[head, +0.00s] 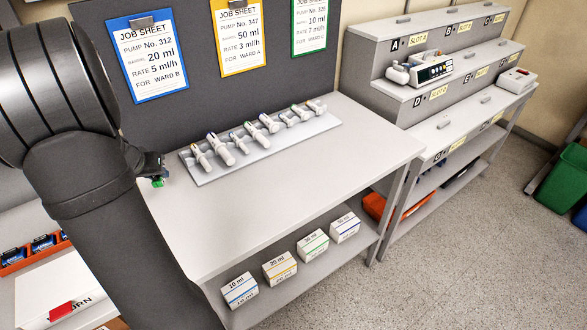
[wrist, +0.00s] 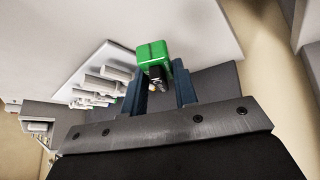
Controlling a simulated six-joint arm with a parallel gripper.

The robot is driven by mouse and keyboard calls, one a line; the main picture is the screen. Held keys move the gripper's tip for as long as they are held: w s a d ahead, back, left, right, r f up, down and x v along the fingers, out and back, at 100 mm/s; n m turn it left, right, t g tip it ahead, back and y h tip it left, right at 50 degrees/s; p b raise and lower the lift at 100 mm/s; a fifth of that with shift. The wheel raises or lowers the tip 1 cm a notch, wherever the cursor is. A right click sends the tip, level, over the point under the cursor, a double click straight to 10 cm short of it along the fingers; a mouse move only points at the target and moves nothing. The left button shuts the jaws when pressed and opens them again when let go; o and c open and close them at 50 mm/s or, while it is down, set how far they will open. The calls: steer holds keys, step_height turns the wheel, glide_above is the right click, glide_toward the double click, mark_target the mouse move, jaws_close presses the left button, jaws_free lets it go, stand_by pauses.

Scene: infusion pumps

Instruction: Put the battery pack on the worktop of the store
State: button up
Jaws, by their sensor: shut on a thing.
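My gripper (head: 155,170) is at the left end of the white worktop (head: 310,165), in front of the grey back panel. In the wrist view my gripper (wrist: 160,72) is shut on a small green and black block (wrist: 152,53), which I take for the battery pack. The green part sticks out past the fingertips. In the head view only a bit of the green pack (head: 158,183) shows below the fingers, the rest hidden by my gripper. The pack appears above the worktop; the height of the gap is unclear.
A rack of several syringes (head: 262,148) stands on the worktop, right of my gripper. Job sheets hang behind. Boxes (head: 280,268) sit on the lower shelf. A stepped lettered unit (head: 450,75) with pumps stands right. An orange tray (head: 15,268) of blue packs is at left. The worktop's front is clear.

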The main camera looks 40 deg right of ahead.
steer(key=s+d+r+m+g+h, duration=0.15)
steer(key=s+d+m, duration=0.25)
steer(key=s+d, duration=0.65)
steer(key=s+d+r+m+g, duration=0.2)
steer(key=s+d+m, duration=0.35)
steer(key=d, duration=0.75)
steer(key=s+d+r+m+g+h, duration=0.1)
steer(key=s+d+m, duration=0.2)
steer(key=s+d, duration=0.85)
glide_above(294, 180)
steer(key=a, duration=0.2)
steer(key=shift+y, duration=0.25)
step_height(294, 180, down, 6)
steer(key=shift+f, duration=2.2)
steer(key=shift+f, duration=0.2)
steer(key=o, duration=1)
steer(key=shift+o, duration=0.2)
steer(key=shift+r, duration=0.1)
